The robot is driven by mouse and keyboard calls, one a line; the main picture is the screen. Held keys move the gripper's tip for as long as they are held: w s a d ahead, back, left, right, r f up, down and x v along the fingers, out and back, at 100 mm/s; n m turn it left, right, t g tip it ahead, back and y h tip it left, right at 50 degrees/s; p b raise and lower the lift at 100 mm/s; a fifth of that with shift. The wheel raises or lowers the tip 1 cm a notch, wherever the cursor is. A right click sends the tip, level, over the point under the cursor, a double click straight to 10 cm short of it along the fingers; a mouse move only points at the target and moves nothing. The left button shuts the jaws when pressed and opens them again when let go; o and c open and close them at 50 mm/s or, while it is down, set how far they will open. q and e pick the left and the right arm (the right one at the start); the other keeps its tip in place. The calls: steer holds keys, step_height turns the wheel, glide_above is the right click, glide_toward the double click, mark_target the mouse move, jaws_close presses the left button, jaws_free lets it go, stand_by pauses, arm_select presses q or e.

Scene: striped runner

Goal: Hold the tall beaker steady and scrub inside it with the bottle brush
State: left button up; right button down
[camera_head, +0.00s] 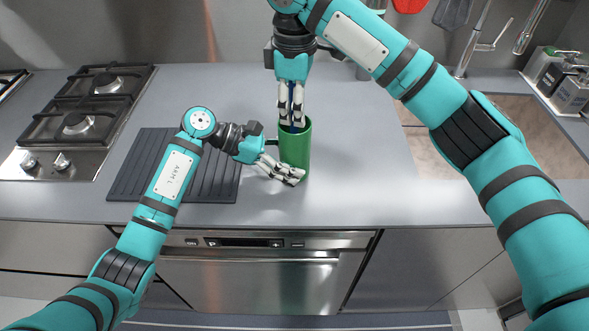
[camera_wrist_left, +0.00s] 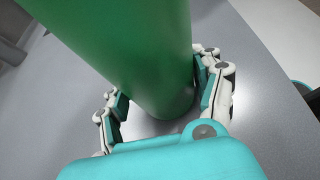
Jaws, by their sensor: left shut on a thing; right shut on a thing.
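The tall green beaker (camera_head: 296,152) stands upright on the grey counter, and its lower part fills the left wrist view (camera_wrist_left: 140,50). My left gripper (camera_head: 283,173) is low at the beaker, its fingers on either side of the wall and shut on it. My right gripper (camera_head: 291,118) points straight down over the beaker's mouth. The rest of the brush is hidden by the fingers and the beaker wall.
A dark ribbed mat (camera_head: 140,165) lies left of the beaker, beneath my left arm. A gas hob (camera_head: 85,115) is at the far left, and a sink (camera_head: 500,125) is at the right. The counter right of the beaker is clear.

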steer(key=shift+w+d, duration=0.1)
steer(key=shift+d, duration=0.15)
steer(key=shift+w+d+f, duration=0.1)
steer(key=shift+w+f, duration=0.05)
steer(key=shift+w, duration=0.1)
stand_by(0.4)
step_height(320, 180, up, 18)
steer(key=shift+a+r, duration=0.25)
steer(key=shift+a, duration=0.1)
stand_by(1.4)
